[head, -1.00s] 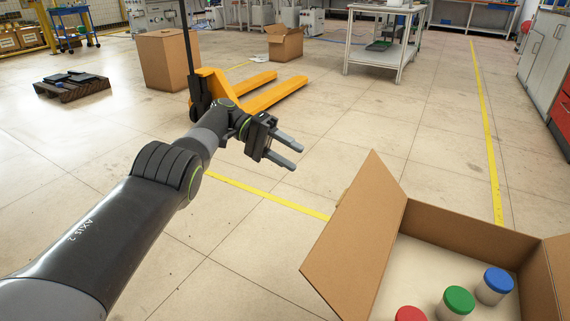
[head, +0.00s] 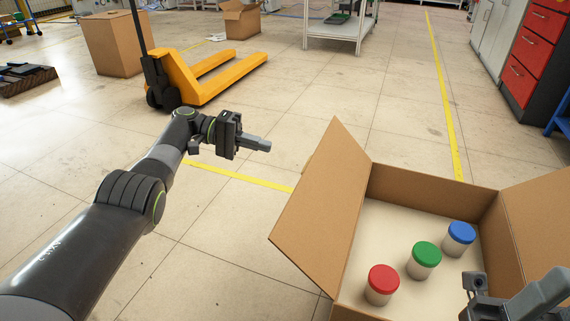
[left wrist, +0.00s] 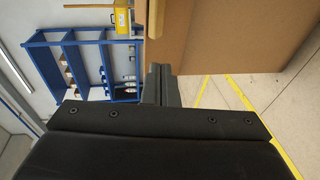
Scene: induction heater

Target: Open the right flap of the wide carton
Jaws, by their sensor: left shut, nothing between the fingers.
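The wide carton (head: 431,186) stands open at the lower right of the head view. Its left flap (head: 325,205) leans outward to the left. Its right flap (head: 541,222) slants up and outward to the right, cut off by the picture edge. My left gripper (head: 268,146) is shut and empty, left of the left flap and apart from it. In the left wrist view its shut fingers (left wrist: 156,82) show before a brown cardboard face (left wrist: 225,38). My right gripper (head: 515,297) is partly in view at the lower right, over the carton's near right part; its jaw state is unclear.
Jars with red (head: 382,280), green (head: 424,259) and blue (head: 459,238) lids stand inside the carton. A yellow pallet jack (head: 200,78) stands behind my left arm. A closed carton (head: 112,45) and a red-drawer cabinet (head: 532,62) stand farther off. Floor between is free.

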